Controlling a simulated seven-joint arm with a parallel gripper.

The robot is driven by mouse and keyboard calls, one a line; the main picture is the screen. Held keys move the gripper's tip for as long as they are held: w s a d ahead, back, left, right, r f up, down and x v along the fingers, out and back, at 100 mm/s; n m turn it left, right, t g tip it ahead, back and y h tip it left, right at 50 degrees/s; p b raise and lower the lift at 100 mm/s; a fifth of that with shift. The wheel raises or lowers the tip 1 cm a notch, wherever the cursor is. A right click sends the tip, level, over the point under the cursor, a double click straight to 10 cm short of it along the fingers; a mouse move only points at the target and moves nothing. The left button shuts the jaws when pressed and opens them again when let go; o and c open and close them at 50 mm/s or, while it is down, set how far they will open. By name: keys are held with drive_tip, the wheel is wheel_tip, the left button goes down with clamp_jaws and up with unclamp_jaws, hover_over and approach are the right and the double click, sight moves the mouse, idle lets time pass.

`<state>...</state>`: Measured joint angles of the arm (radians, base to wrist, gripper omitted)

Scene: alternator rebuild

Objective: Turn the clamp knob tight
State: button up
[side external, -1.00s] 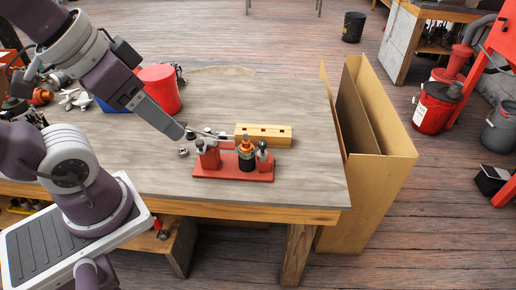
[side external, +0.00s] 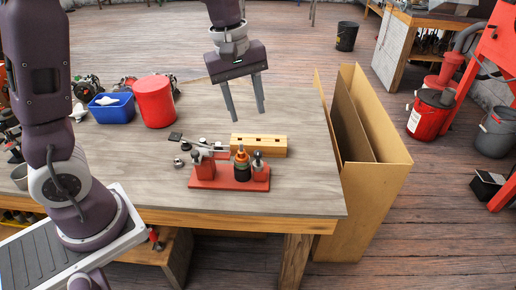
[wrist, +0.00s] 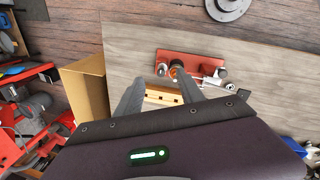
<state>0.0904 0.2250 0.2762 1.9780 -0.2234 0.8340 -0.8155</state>
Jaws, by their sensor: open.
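A red clamp fixture (side external: 228,184) stands on the table near its front edge, with a red post at each side. Between them stands a dark cylindrical part with an orange band (side external: 242,166). A small dark knob (side external: 257,157) tops the right post and a grey one (side external: 197,143) the left; I cannot tell which is the clamp knob. In the wrist view the fixture (wrist: 190,60) lies beyond my fingertips. My gripper (side external: 248,115) is open and empty, pointing down, raised above and behind the fixture and apart from it.
A yellow wooden block with holes (side external: 272,146) lies just behind the fixture. Small metal parts (side external: 180,162) lie to its left. A red canister (side external: 154,102) and blue bin (side external: 112,108) stand at the back left. A tall cardboard box (side external: 372,185) stands at the table's right edge.

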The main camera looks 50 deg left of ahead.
sight(258, 152)
drive_tip(key=w+a+f+n, duration=0.1)
drive_tip(key=w+f, duration=0.1)
drive_tip(key=f, duration=0.1)
drive_tip(key=w+f+n+g, duration=0.1)
drive_tip(key=w+f+n, duration=0.1)
drive_tip(key=f, duration=0.1)
drive_tip(key=w+a+f+n, duration=0.1)
drive_tip(key=w+f, duration=0.1)
drive_tip(key=f, duration=0.2)
drive_tip(key=shift+a+n+g+y, duration=0.3)
drive_tip(key=shift+a+n+y, duration=0.05)
drive_tip(key=shift+n+y, duration=0.05)
wheel_tip(258, 152, down, 7)
drive_tip(key=shift+a+f, duration=0.1)
drive_tip(key=shift+f, duration=0.1)
drive_tip(key=shift+c, duration=0.3)
clamp_jaws()
